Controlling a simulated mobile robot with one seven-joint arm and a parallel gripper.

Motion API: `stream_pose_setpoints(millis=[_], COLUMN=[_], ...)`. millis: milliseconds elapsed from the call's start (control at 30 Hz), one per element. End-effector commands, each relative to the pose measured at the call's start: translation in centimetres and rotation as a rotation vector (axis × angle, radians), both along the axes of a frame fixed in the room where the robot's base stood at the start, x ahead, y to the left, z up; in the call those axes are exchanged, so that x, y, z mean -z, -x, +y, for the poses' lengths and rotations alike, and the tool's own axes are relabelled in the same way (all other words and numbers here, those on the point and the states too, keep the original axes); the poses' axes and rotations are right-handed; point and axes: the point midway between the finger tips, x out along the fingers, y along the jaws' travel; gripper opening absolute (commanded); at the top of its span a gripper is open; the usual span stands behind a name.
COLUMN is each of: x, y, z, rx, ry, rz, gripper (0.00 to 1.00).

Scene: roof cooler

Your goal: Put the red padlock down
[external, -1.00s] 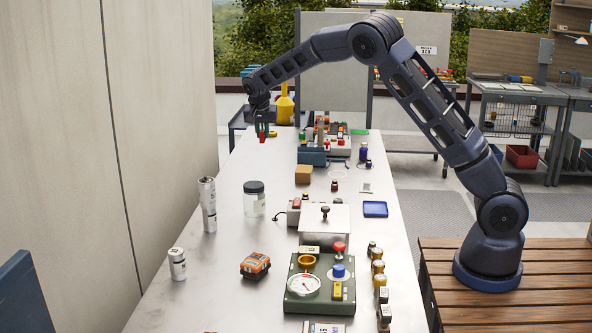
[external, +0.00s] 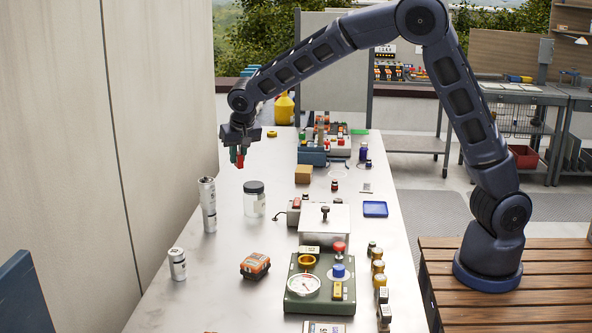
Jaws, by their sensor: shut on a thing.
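My gripper (external: 238,153) is over the far left part of the long pale table (external: 214,278). It points down and is shut on the red padlock (external: 240,161). The padlock appears to hang above the table top, beyond the clear jar.
A clear jar (external: 254,203) with a dark lid and silver cylinders (external: 207,206) stand nearer on the left. A cardboard box (external: 303,174), a metal box (external: 324,219) and a green gauge panel (external: 320,289) stand to the right. Bare table surrounds the jar.

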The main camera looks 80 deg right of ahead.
Motion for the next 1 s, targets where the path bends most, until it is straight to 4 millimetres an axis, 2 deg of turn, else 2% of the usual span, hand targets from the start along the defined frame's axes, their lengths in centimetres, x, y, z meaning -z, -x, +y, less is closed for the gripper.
stream_pose_setpoints(millis=[33, 100, 200, 333, 467, 567, 1000], x=[-0.1, 0.0, 0.1, 0.2, 0.7, 2.1, 11.6], y=[0.3, 0.8, 1.4, 2.0, 2.3, 2.3, 2.3], z=[2.1, 4.3, 6.9, 9.0, 9.9, 10.0, 9.9], rx=[-0.039, -0.086, -0.142, -0.188, -0.208, -0.21, -0.209], ry=[-0.001, -0.001, -0.001, -0.001, -0.002, -0.001, -0.001], rz=[-0.002, -0.001, -0.001, -0.001, 0.0, 0.003, 0.002], gripper=[0.0, 0.0, 0.0, 0.0, 0.0, 0.0, 0.0])
